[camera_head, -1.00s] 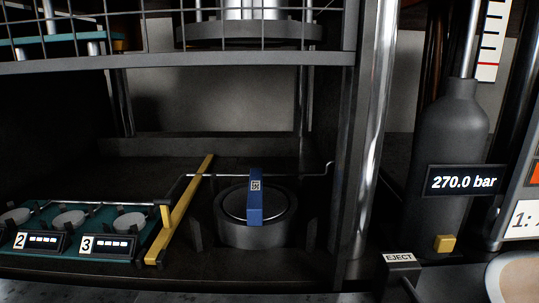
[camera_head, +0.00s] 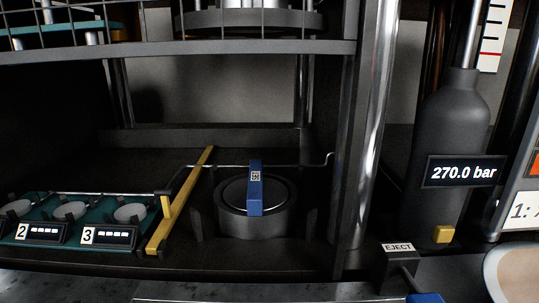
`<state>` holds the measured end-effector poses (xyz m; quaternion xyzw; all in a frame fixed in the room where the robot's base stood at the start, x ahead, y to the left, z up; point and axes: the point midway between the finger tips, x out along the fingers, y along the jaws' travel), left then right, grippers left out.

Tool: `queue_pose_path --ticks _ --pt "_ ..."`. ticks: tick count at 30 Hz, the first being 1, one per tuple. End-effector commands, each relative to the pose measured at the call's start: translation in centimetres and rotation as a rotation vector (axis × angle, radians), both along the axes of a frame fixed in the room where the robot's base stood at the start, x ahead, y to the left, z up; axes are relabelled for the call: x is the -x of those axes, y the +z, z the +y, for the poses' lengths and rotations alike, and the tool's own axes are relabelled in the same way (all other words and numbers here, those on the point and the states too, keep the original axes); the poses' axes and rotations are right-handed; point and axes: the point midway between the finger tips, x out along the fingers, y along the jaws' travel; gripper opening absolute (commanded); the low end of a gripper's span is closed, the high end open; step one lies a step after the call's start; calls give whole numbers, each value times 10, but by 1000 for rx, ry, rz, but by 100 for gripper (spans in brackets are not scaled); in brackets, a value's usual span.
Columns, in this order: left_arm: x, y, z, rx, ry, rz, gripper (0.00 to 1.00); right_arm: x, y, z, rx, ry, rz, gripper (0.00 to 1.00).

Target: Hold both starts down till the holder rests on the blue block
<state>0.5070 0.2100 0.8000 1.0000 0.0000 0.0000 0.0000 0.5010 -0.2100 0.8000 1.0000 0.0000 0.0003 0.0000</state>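A blue block (camera_head: 255,188) with a square printed code stands on a dark round base (camera_head: 254,222) inside the press. Above it, behind a wire grid, a dark round plate (camera_head: 250,21) with a bright metal cylinder (camera_head: 248,4) shows at the top edge. This may be the holder; its upper part is cut off. A wide gap separates it from the block. I cannot make out either start. Neither of my grippers is in view.
A yellow bar (camera_head: 180,200) lies left of the base, beside a teal tray (camera_head: 75,246) with discs and displays labelled 2 and 3. Right are a chrome post (camera_head: 376,110), a dark cylinder reading 270.0 bar (camera_head: 464,173) and an EJECT sign (camera_head: 397,247). A small blue part (camera_head: 425,298) shows at bottom.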

Motion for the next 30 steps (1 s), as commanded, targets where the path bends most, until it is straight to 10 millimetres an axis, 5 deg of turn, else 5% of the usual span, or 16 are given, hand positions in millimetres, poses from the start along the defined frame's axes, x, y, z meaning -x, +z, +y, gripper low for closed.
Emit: queue_pose_path --ticks 30 --pt "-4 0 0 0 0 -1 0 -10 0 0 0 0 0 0"
